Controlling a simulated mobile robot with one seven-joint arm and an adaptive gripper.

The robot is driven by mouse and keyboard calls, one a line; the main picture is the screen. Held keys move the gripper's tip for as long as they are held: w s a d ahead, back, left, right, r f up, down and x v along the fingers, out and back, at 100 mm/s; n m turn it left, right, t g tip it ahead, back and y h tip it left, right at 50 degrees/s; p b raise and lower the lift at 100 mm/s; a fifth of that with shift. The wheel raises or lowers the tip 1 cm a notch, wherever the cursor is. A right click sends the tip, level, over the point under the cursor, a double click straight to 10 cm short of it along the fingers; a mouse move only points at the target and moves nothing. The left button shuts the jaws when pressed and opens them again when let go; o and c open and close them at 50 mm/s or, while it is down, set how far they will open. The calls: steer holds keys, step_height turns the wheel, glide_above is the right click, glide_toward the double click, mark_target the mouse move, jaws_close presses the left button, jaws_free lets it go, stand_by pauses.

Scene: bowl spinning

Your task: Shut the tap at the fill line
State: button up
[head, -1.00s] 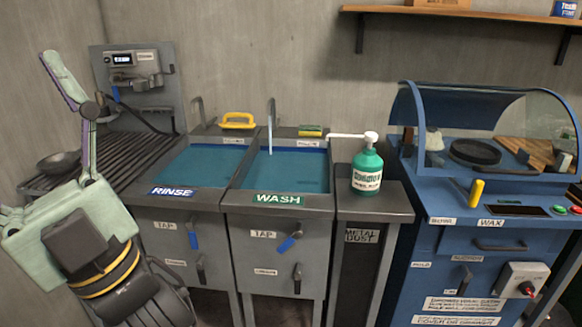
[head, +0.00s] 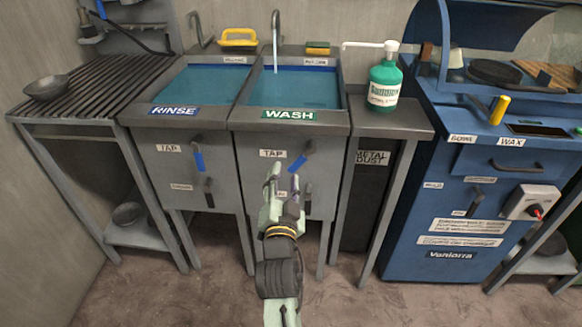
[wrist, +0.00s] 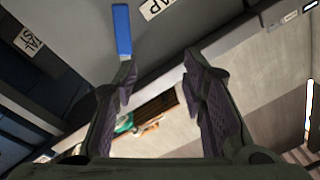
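The wash sink (head: 341,100) stands in the middle of the head view, holding blue water (head: 297,92). A thin stream (head: 275,52) runs from its spout (head: 276,18). The blue wash tap lever (head: 298,162) on its front is slanted, its upper end to the right. My gripper (head: 281,180) is in front of that sink, just left of and close to the lever. In the wrist view my gripper (wrist: 160,70) is open and empty, with a blue lever (wrist: 122,32) beyond the left fingertip. I cannot make out a fill line.
The rinse sink (head: 133,110) is at left; its blue lever (head: 199,160) hangs nearly straight down. A dark handle (head: 307,198) sits below the wash lever. A green pump bottle (head: 384,85) and blue wax cabinet (head: 440,200) are at right. The floor in front is clear.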

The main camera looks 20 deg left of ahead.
mark_target(297, 166)
step_height(297, 166, down, 4)
steer(key=d+m+h, duration=0.1)
steer(key=d, duration=0.1)
steer(key=p+x, duration=0.1)
steer(key=x, duration=0.4)
steer(key=p+x, duration=0.1)
steer(key=x, duration=0.4)
steer(key=shift+d, duration=0.25)
steer(key=shift+w+a+f+p, duration=0.2)
steer(key=shift+w+p, duration=0.1)
steer(key=shift+w, duration=0.3)
steer(key=shift+c, duration=0.3)
jaws_close()
